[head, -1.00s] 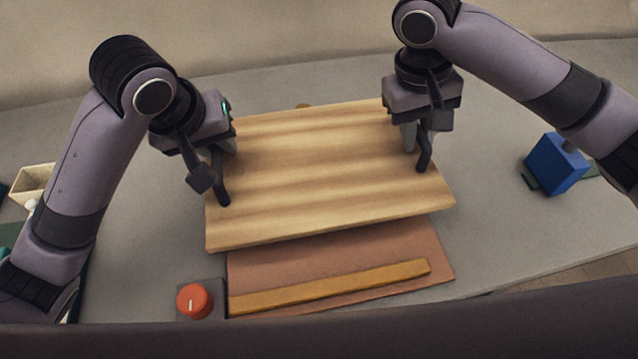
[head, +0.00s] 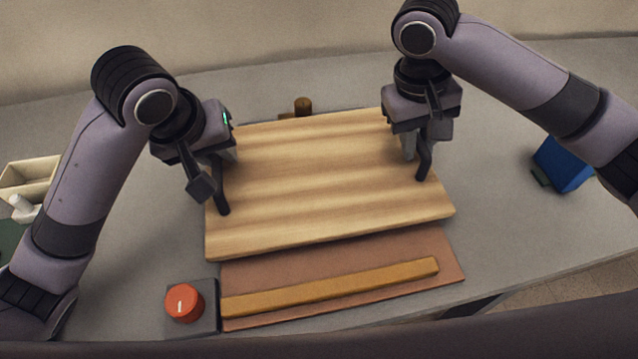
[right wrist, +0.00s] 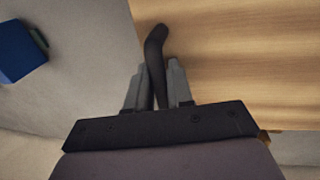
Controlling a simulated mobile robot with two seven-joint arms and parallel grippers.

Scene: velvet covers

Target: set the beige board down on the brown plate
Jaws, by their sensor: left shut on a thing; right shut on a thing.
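The beige board (head: 315,185) is a wide wood-grained slab with a dark handle near each side. It lies level over the back part of the brown plate (head: 345,262); I cannot tell whether it touches the plate. My left gripper (head: 222,172) is shut on the board's left handle (head: 221,200). My right gripper (head: 417,150) is shut on the right handle (head: 424,165). In the right wrist view the handle (right wrist: 155,55) stands between the jaws, with the board (right wrist: 240,60) beside it. The plate's back part is hidden under the board.
A yellow-brown bar (head: 330,287) lies along the plate's front. A red knob (head: 184,303) on a grey base sits at the front left. A blue block (head: 562,165) is at the right, a pale box (head: 30,177) at the left. A small brown peg (head: 303,106) stands behind the board.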

